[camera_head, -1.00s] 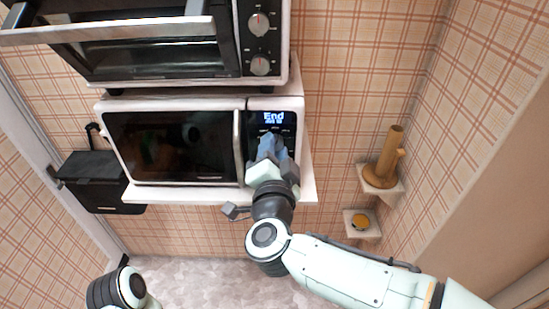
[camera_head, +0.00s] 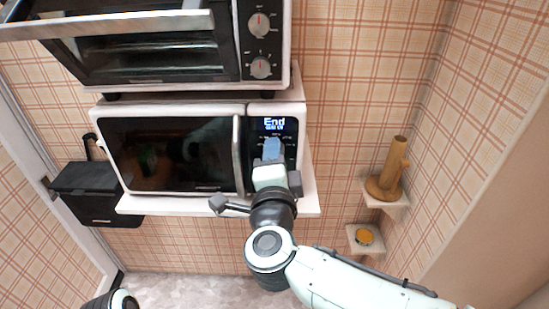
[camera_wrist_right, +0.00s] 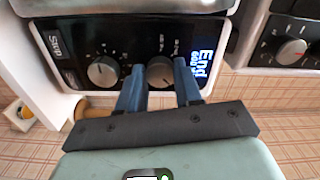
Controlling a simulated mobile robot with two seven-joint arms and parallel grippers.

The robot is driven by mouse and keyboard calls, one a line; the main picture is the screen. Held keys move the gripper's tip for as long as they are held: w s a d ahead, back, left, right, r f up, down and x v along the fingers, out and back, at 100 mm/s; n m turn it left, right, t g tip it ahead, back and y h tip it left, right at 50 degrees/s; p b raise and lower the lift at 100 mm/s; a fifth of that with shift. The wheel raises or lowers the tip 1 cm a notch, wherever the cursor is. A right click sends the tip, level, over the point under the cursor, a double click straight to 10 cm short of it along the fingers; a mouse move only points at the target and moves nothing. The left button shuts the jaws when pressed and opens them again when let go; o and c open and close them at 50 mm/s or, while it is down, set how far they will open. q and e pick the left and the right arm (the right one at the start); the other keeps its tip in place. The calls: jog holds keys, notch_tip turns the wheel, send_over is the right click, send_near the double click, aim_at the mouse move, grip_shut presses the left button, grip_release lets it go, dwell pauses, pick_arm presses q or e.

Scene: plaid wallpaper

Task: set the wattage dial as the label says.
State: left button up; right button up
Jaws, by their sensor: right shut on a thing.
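The white microwave (camera_head: 300,112) has a dark control panel on its right. Its lit display (camera_head: 274,123) reads "End" with a small second line, which looks like "600 W" in the right wrist view (camera_wrist_right: 200,62). My right gripper (camera_head: 271,150) reaches the panel below the display. In the wrist view its blue fingers stand on both sides of the dial nearest the display (camera_wrist_right: 160,73), shut on it. The other dial (camera_wrist_right: 103,72) is free.
A toaster oven (camera_head: 150,60) with two knobs stands above the microwave. A black box (camera_head: 90,190) hangs at the left. Small shelves at the right hold a brown cylindrical object (camera_head: 390,172) and a yellow round item (camera_head: 364,236).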

jog(key=o, duration=1)
jog(key=shift+o, duration=0.2)
jog(key=s, duration=1.3)
jog(key=shift+s, duration=0.2)
